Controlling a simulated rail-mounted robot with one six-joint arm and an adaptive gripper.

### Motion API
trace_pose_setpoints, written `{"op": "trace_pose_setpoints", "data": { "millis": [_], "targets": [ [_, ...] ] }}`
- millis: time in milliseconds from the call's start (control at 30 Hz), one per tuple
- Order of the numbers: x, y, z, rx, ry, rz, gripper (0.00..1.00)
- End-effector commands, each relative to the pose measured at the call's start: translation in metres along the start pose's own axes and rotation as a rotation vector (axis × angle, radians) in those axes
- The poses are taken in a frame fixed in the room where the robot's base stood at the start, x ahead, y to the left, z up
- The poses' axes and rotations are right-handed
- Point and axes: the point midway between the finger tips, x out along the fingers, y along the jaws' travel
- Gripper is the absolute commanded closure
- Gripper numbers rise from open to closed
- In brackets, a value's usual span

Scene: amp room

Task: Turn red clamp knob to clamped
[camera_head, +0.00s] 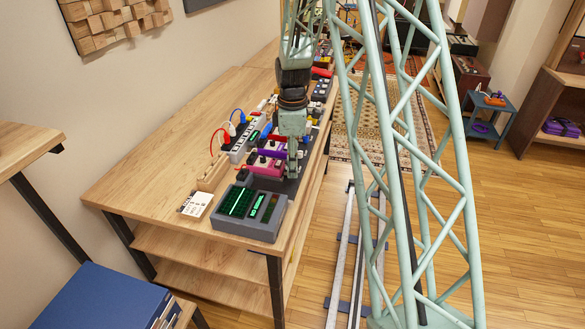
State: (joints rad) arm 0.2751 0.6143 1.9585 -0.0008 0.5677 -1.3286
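My gripper (293,166) points down over the row of small devices near the front end of the long wooden bench (150,165). Its fingertips are small and dark here, beside a pink box (264,164), and I cannot tell whether they are open or shut or touching anything. No red clamp knob can be made out for certain. A small red part (243,173) shows at the left of the pink box, and a larger red piece (321,73) lies farther back. My arm hides part of the row.
A grey unit with green displays (249,212) stands at the bench's front end, with a white card (197,204) to its left. A white power strip (243,139) with cables lies behind. The bench's left side is mostly clear. A blue binder (105,300) is at lower left.

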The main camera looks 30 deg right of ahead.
Motion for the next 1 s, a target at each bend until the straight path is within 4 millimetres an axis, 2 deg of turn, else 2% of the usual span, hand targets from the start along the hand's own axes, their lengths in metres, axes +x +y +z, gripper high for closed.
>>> {"op": "trace_pose_setpoints", "data": {
  "millis": [367, 633, 1000],
  "targets": [
    [0.0024, -0.0001, 0.0000, 0.000, 0.000, 0.000, 0.72],
    [0.0024, 0.0000, 0.0000, 0.000, 0.000, 0.000, 0.97],
    [0.0019, -0.0001, -0.0001, 0.067, 0.000, -0.001, 0.97]
  ]
}}
